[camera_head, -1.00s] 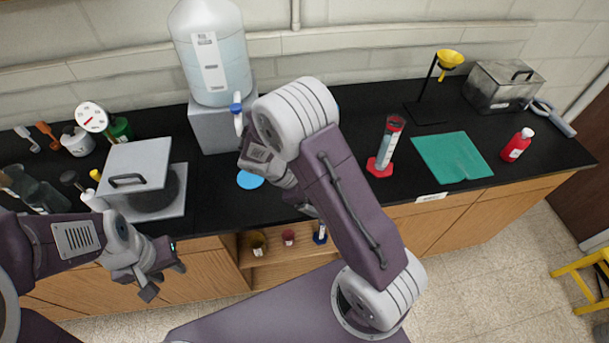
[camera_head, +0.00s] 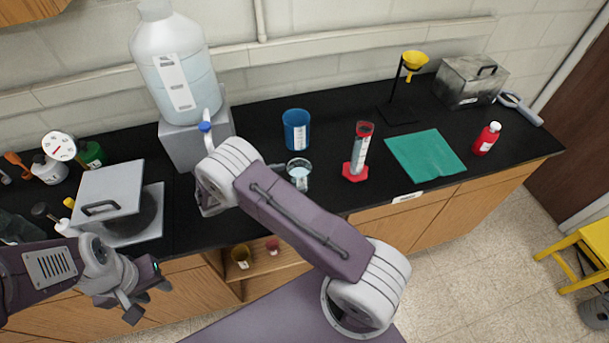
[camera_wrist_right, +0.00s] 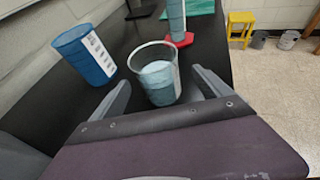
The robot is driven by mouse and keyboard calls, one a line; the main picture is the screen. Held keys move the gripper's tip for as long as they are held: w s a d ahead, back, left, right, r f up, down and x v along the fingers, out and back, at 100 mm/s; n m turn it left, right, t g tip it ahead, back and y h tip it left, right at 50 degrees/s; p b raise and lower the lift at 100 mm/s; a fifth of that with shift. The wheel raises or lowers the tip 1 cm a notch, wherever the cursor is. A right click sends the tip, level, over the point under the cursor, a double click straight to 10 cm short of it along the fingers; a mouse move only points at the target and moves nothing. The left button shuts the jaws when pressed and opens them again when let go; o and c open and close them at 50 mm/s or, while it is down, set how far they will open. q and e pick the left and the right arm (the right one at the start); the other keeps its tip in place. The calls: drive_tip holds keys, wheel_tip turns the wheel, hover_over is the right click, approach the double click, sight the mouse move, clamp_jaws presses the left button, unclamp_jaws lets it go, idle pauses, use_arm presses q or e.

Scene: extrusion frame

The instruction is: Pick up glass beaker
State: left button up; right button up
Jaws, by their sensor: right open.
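The glass beaker (camera_head: 299,174) stands upright on the black bench, with pale blue liquid inside. In the right wrist view the beaker (camera_wrist_right: 157,76) is ahead of and partly between the two fingers of my right gripper (camera_wrist_right: 160,88), which is open. I cannot tell whether a finger touches it. In the head view most of my right gripper is hidden behind its own arm. My left gripper (camera_head: 146,294) hangs in front of the bench at lower left, away from the beaker, with its fingers apart and nothing between them.
A blue cup (camera_head: 296,130) stands behind the beaker. A cylinder on a red base (camera_head: 356,171) stands to its right. A large water jug (camera_head: 177,75) sits on a grey block at the left. A green mat (camera_head: 425,155) lies further right.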

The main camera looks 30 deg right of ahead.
sight(307, 172)
drive_tip(key=shift+d+p, duration=0.25)
drive_tip(key=shift+p, duration=0.05)
drive_tip(key=shift+p+x, duration=0.55)
drive_tip(key=shift+x, duration=0.35)
drive_tip(key=shift+w+d+f, duration=0.1)
drive_tip(key=shift+d+f, duration=0.1)
drive_tip(key=p+x, duration=0.2)
drive_tip(key=x, duration=0.2)
drive_tip(key=shift+w+d+r, duration=0.1)
drive_tip(key=shift+w+d, duration=0.1)
drive_tip(key=shift+d, duration=0.05)
drive_tip(key=shift+w+d+f+p, duration=0.1)
drive_tip(key=shift+d+f+p, duration=0.2)
drive_tip(key=shift+d+f, duration=0.1)
use_arm(q)
drive_tip(key=r, duration=0.4)
drive_tip(key=shift+a+r, duration=0.1)
drive_tip(key=shift+a, duration=0.25)
use_arm(e)
drive_tip(key=c, duration=1.5)
